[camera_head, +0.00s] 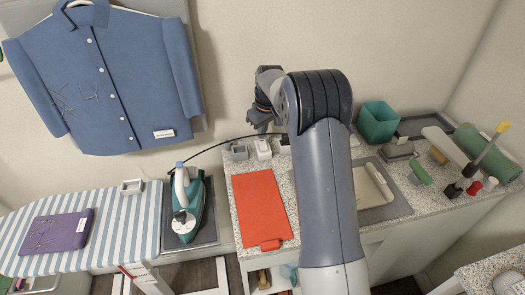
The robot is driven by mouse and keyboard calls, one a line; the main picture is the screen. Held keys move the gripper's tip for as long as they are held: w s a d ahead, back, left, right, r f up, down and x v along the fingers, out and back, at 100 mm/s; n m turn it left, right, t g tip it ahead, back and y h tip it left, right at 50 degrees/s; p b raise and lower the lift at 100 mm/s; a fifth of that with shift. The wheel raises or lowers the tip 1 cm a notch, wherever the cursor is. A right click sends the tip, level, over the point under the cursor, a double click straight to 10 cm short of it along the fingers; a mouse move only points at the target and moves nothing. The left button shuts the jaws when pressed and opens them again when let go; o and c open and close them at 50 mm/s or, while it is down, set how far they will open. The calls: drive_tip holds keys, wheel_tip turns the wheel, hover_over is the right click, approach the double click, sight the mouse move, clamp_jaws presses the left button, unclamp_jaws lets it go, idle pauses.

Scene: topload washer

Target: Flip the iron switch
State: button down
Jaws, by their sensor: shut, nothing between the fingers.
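A teal and white iron (187,208) stands on a dark rest at the right end of the striped ironing board. Its black cord (222,143) runs right along the wall towards a row of small boxes behind the counter. A light box (240,152) and a white box (263,149) sit there, with a darker piece (283,144) beside my arm. I cannot tell which part is the iron switch. My gripper (262,124) is shut and empty, seen small above the white box; I cannot tell whether it touches anything. My arm hides part of the counter and wall.
A striped ironing board (110,217) holds folded purple cloth (56,231). A blue shirt (110,80) hangs on the wall. The speckled counter (300,180) holds an orange-red mat (262,207), a teal bin (377,122), a sink (385,205) and several brushes and bottles.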

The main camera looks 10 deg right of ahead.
drive_tip(key=shift+f+b, duration=0.55)
drive_tip(key=shift+f, duration=0.45)
idle(0.9)
drive_tip(key=shift+r, duration=0.1)
drive_tip(key=shift+r+p, duration=2.65)
drive_tip(key=shift+r, duration=0.85)
drive_tip(key=shift+f, duration=0.2)
wheel_tip(320, 180, down, 7)
drive_tip(key=b, duration=0.5)
drive_tip(key=shift+r, duration=0.15)
